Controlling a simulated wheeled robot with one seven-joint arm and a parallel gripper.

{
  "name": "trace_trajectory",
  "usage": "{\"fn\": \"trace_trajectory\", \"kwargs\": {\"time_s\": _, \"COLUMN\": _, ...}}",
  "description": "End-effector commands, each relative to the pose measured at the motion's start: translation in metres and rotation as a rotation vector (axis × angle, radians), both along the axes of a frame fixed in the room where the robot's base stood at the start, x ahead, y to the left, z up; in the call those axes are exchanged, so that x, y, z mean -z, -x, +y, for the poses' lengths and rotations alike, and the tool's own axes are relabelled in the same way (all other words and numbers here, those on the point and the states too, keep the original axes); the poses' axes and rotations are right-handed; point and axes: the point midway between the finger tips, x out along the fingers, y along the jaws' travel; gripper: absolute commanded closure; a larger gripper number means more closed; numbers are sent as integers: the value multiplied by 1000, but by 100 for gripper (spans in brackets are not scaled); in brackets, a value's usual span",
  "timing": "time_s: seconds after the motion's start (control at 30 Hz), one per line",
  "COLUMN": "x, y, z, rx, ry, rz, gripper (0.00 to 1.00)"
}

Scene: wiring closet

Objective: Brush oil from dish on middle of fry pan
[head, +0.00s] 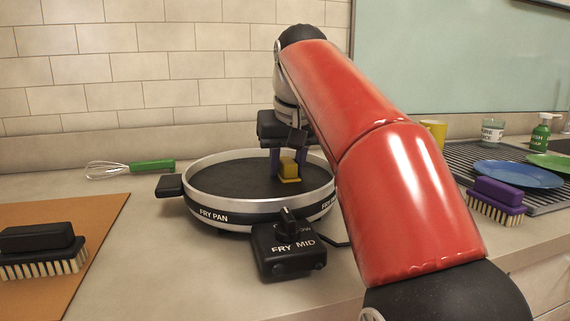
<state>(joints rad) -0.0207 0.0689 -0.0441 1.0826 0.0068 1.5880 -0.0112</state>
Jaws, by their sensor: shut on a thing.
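The round black fry pan (225,182), with a silver rim and a "FRY PAN" label, sits on the counter in the middle of the head view. My gripper (289,163) is over the right part of the pan, pointing down, with dark purple fingers. It is shut on a small yellow brush (289,171). The brush is upright, with its wider lower end close to the pan surface. I cannot tell whether it touches the pan. No oil dish shows; my red arm hides part of the counter on the right.
A black control box (287,252) marked "FRY MID" stands in front of the pan. A black scrub brush (40,240) lies on an orange board at left. A green-handled whisk (150,166) lies behind. A purple brush (497,194), plates and a drying rack are at right.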

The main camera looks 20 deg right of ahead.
Motion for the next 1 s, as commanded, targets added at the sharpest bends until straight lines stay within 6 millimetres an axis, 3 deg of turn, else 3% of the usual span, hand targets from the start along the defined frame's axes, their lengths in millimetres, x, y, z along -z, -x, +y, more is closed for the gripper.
{"fn": "trace_trajectory", "kwargs": {"time_s": 0.4, "x": 2, "y": -24, "z": 0, "rx": 0, "ry": 0, "rz": 5, "gripper": 94}}
{"fn": "trace_trajectory", "kwargs": {"time_s": 0.8, "x": 3, "y": -2, "z": 0, "rx": 0, "ry": 0, "rz": 6, "gripper": 94}}
{"fn": "trace_trajectory", "kwargs": {"time_s": 1.0, "x": 1, "y": -5, "z": 0, "rx": 0, "ry": 0, "rz": 8, "gripper": 94}}
